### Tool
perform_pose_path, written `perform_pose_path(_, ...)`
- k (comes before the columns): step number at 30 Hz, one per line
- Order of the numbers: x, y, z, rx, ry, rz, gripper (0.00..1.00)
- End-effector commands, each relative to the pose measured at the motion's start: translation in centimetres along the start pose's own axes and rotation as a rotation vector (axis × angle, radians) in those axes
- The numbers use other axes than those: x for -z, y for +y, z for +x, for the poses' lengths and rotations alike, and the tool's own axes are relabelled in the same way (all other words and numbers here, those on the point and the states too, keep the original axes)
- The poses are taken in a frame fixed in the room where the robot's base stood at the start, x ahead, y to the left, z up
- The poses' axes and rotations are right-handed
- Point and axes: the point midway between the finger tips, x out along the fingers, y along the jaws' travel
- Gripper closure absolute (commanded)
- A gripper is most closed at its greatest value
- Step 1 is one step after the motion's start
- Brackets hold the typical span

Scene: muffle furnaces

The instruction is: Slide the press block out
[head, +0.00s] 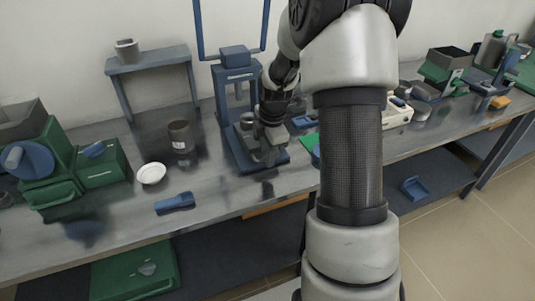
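A blue press (236,76) with a tall handle frame stands at the back of the bench, left of my arm. Its flat blue base (245,162) reaches toward the front edge. A small grey round piece (247,119) sits in the press, beside my gripper; I cannot tell if it is the press block. My gripper (268,154) is low over the press base, pointing down. The fingers are small and dark here, so I cannot tell whether they are open or hold anything.
Left of the press are a dark cup (180,136), a white bowl (151,173), a blue tool (175,203) and a green furnace (48,165). A small raised stand (150,61) holds a grey beaker (127,51).

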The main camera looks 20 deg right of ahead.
Motion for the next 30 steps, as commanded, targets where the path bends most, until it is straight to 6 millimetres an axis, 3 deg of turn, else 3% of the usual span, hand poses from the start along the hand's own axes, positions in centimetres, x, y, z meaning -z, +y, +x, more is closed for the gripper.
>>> perform_pose_path(5,-0.1,0.2,-3.0,-0.005,-0.002,0.001,0.71)
perform_pose_path(18,-0.1,0.1,-13.5,-0.004,-0.002,0.001,0.71)
perform_pose_path(24,0.0,0.0,-16.2,0.0,-0.001,0.0,0.71)
perform_pose_path(30,0.0,-0.1,-17.1,0.002,0.0,0.0,0.71)
